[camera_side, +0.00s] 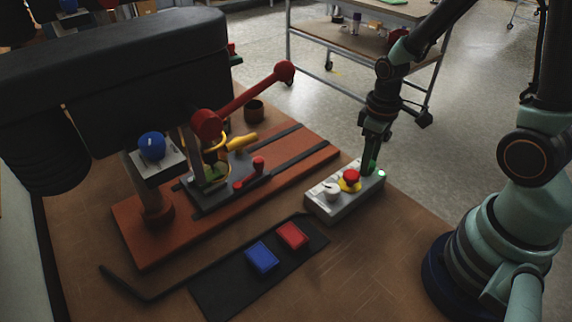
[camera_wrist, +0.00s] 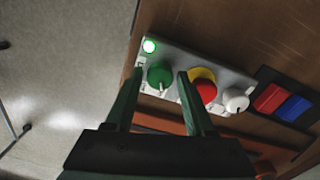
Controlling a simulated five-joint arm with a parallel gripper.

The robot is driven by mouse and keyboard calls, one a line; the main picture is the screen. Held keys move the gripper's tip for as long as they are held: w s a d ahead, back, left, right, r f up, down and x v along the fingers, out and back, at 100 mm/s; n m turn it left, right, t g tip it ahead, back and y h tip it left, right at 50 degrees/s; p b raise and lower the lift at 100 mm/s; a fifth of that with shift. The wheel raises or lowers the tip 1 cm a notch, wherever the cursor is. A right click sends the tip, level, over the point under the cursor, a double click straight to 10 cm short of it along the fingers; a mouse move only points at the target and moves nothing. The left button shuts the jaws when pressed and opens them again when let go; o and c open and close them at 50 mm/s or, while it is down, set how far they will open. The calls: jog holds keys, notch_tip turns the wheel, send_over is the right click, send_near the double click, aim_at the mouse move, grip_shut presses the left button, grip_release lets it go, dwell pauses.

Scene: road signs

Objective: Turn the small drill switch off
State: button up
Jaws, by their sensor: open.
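A grey control box (camera_side: 340,205) stands on the table and also shows in the wrist view (camera_wrist: 218,75). It carries a white knob (camera_wrist: 236,99), a red mushroom button on a yellow base (camera_wrist: 204,88), a green knob (camera_wrist: 160,74) and a lit green lamp (camera_wrist: 149,46). No readable label tells which knob is the small drill switch. My gripper (camera_side: 373,158) is open above the lamp end of the box. In the wrist view its fingertips (camera_wrist: 160,78) lie on either side of the green knob; contact cannot be told.
A drill press with a red lever (camera_side: 245,99) stands on a reddish base (camera_side: 140,238) left of the box. A blue block (camera_side: 262,257) and a red block (camera_side: 292,235) lie on a black mat (camera_side: 222,297). A wheeled cart (camera_side: 345,66) stands behind. The table's front is clear.

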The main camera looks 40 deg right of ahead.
grip_shut()
jog(key=shift+m, duration=0.3)
jog(key=m, duration=0.5)
jog(key=shift+m, duration=0.3)
jog(key=m, duration=0.5)
jog(key=shift+m, duration=0.3)
grip_release()
